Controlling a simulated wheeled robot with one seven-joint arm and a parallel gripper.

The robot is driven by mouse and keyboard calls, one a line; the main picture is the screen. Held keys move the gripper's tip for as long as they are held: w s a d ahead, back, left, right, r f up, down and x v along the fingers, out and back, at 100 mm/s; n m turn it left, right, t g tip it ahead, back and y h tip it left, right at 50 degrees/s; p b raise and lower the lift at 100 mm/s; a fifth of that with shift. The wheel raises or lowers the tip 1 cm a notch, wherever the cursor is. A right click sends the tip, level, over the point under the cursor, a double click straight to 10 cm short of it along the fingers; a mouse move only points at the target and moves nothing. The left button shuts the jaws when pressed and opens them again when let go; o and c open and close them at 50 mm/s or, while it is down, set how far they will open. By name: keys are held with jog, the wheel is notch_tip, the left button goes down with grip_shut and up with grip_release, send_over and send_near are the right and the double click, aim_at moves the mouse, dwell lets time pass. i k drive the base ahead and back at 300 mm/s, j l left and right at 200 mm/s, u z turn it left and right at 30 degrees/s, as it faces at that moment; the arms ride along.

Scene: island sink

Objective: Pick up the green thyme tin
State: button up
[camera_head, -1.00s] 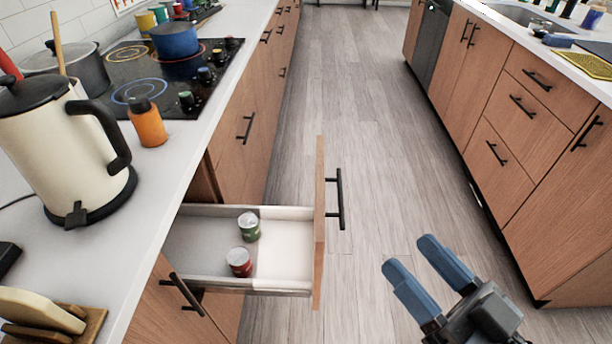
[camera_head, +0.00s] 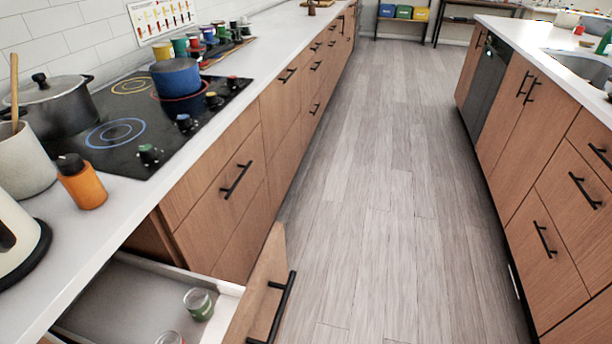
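The green thyme tin (camera_head: 199,304) stands in the open drawer (camera_head: 150,285) at the lower left of the head view. It is a small tin with a pale top and a green side. A second small tin (camera_head: 169,338) is in the drawer nearer to me, cut off by the bottom edge, so mostly its top shows. My gripper is not in the view now.
The drawer front (camera_head: 260,285) with its black handle juts into the aisle. The counter above holds an orange bottle (camera_head: 82,182), a cream kettle (camera_head: 18,245), a dark pot (camera_head: 60,110) and a blue pot (camera_head: 177,80). The wooden floor (camera_head: 375,200) is clear.

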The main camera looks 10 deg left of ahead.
aim_at(197, 301)
jog(key=i+z, duration=0.3)
jog(key=i, duration=1.95)
jog(key=i+l+u, duration=0.1)
jog(key=i, duration=0.8)
jog(key=i+l, duration=0.1)
jog(key=i, duration=0.8)
jog(key=i+l, duration=0.1)
jog(key=i, duration=0.8)
jog(key=i+u, duration=0.15)
jog(key=u, duration=4.6)
jog(key=i+l, duration=0.1)
jog(key=i, duration=0.3)
jog(key=i+l, duration=0.1)
jog(key=i, duration=0.25)
